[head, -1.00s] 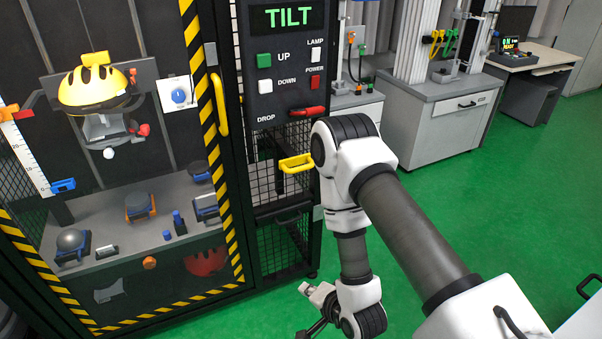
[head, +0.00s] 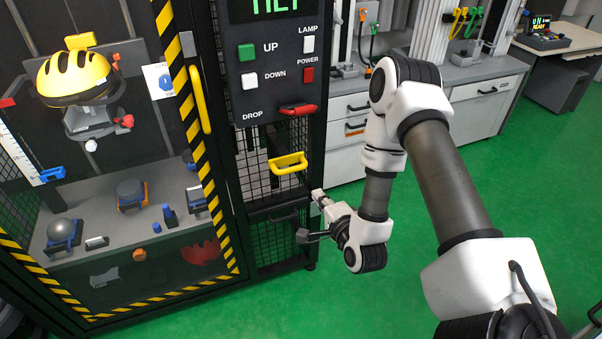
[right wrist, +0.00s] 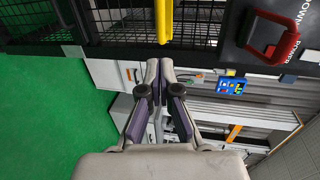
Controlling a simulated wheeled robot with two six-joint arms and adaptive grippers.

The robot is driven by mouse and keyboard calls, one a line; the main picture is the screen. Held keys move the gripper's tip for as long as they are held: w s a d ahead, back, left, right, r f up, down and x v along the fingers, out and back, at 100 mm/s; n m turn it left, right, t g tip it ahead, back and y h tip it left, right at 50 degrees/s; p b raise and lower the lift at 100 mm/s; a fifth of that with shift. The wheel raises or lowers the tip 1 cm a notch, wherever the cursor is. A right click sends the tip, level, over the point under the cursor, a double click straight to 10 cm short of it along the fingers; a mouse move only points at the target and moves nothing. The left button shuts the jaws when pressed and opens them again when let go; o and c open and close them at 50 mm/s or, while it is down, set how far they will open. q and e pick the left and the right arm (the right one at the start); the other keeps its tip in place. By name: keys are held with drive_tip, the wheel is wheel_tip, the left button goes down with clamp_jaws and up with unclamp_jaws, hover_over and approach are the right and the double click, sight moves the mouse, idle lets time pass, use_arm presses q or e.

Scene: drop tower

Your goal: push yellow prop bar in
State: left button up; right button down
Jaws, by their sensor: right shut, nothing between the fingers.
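The yellow prop bar (head: 288,163) is a U-shaped yellow handle sticking out of the mesh front of the tower, below the control panel. In the right wrist view its yellow end (right wrist: 163,20) shows at the top, ahead of the fingertips and apart from them. My right gripper (head: 303,237) is below the bar and slightly right of it, close to the tower's edge. Its fingers are shut and empty, as the right wrist view (right wrist: 160,66) also shows. My left gripper is not in view.
The control panel has a red drop handle (head: 297,109) above the bar. A tall yellow door handle (head: 201,100) is left of it. Behind the cage are a yellow helmet (head: 74,78) and several small parts. Grey cabinets (head: 480,95) stand behind my arm. Green floor is free at right.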

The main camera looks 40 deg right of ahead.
drive_tip(key=p, duration=0.3)
approach(291, 158)
drive_tip(key=shift+w+d+f, duration=0.15)
drive_tip(key=shift+w+f, duration=0.55)
drive_tip(key=shift+f, duration=0.15)
drive_tip(key=shift+w+f, duration=0.15)
drive_tip(key=shift+w, duration=0.25)
drive_tip(key=shift+w+d+f+b, duration=0.15)
drive_tip(key=shift+w+b, duration=0.1)
drive_tip(key=shift+b, duration=0.25)
drive_tip(key=b+x, duration=0.1)
drive_tip(key=x, duration=0.1)
drive_tip(key=b+x, duration=0.1)
drive_tip(key=b, duration=0.1)
drive_tip(key=r+b+x, duration=0.1)
drive_tip(key=x, duration=0.1)
drive_tip(key=shift+w+f+b, duration=0.1)
drive_tip(key=shift+w+b, duration=0.25)
drive_tip(key=shift+w, duration=0.15)
drive_tip(key=shift+w+d+r, duration=0.1)
drive_tip(key=shift+w+r, duration=0.1)
drive_tip(key=shift+r, duration=0.25)
